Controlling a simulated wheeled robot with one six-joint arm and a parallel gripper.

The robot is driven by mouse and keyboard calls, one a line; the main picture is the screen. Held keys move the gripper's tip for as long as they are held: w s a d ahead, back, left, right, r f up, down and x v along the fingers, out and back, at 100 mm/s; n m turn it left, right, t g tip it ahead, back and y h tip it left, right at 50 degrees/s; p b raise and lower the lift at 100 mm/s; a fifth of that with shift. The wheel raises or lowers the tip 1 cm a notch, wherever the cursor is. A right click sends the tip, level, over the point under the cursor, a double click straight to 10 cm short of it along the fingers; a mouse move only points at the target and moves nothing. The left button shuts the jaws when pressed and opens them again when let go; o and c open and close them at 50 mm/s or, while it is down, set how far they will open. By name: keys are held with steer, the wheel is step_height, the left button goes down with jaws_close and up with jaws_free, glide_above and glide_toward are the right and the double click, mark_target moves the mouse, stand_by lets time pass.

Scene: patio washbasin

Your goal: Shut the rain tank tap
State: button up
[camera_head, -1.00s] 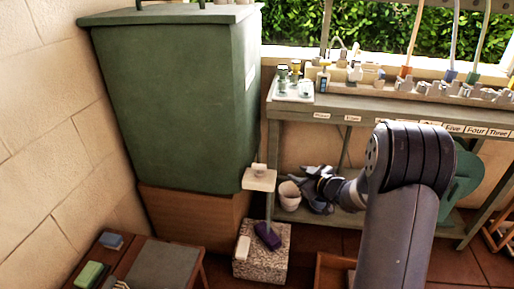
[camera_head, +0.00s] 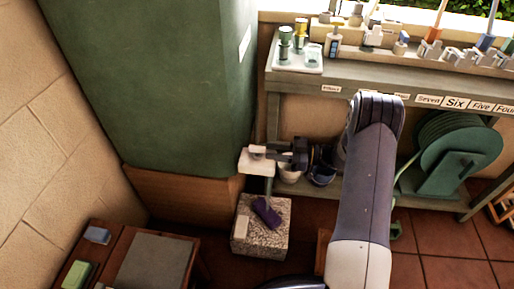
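The rain tank (camera_head: 155,85) is the big green tank at the left, standing on a brown base. No tap that I can clearly make out shows on its visible faces. A small cream plate with a pale block or knob (camera_head: 257,153) sits beside the tank's lower right edge; I cannot tell whether it is part of the tap. My gripper (camera_head: 276,154) is just right of this pale piece, pointing left at it. Its fingertips are small and dark, so I cannot tell whether they touch it or how far apart they are.
A stone block (camera_head: 262,238) with a purple item (camera_head: 266,212) stands below my gripper. A grey bench (camera_head: 350,85) with bottles and labels is behind, above my gripper. A wooden table (camera_head: 190,262) is at lower left. A green hose reel (camera_head: 455,150) is at right.

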mark_target(257, 147)
steer(key=a, duration=0.3)
steer(key=w+a, duration=0.1)
steer(key=a, duration=0.2)
steer(key=shift+w+b, duration=0.1)
steer(key=shift+b, duration=0.25)
steer(key=shift+c, duration=0.3)
jaws_close()
